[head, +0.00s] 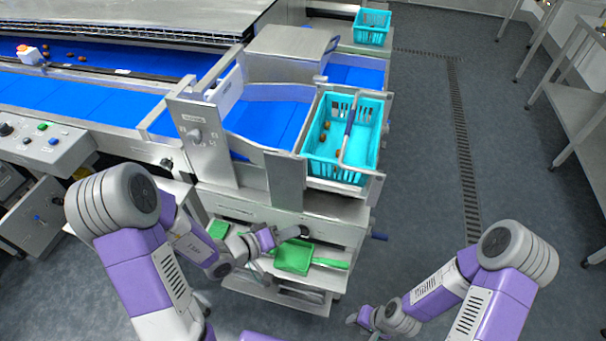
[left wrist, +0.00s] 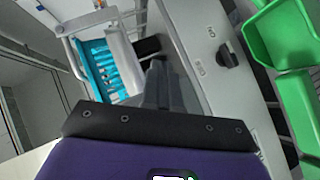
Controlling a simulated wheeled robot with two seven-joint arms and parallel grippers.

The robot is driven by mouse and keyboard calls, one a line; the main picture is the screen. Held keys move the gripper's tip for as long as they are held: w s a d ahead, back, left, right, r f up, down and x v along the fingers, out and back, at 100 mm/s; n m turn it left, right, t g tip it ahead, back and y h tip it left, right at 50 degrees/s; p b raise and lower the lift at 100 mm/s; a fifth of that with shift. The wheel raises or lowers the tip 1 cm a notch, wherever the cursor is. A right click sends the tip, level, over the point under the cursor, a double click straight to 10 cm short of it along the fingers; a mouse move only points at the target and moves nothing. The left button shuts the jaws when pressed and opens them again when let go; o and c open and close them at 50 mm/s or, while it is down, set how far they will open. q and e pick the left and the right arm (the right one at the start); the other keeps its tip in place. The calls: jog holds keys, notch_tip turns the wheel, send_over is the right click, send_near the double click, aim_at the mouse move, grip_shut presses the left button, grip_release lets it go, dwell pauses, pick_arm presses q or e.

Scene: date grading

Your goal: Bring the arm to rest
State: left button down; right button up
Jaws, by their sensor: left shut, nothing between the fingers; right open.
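My left arm reaches in from the left in the head view. Its gripper (head: 302,232) is shut and empty, in front of the grading machine's lower cabinet and just above a green scoop (head: 294,256). In the left wrist view the shut fingers (left wrist: 158,72) show dark in the middle, with nothing between them. My right arm is at the lower right in the head view. Its gripper (head: 356,318) is small there, low over the floor, open and apart from everything.
Another teal basket (head: 372,38) is farther back. A shelf (head: 327,275) juts out below the left gripper. The floor (head: 420,150) to the right is clear.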

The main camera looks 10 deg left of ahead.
pick_arm(q)
jog(key=shift+d, duration=0.1)
jog(key=s+d+f+m+g+y, duration=0.2)
jog(key=s+d+f+g, duration=0.2)
jog(key=s+f+g, duration=0.95)
notch_tip(320, 180, down, 8)
jog(key=t+y, duration=0.3)
jog(key=t, duration=0.1)
jog(key=shift+w, duration=0.15)
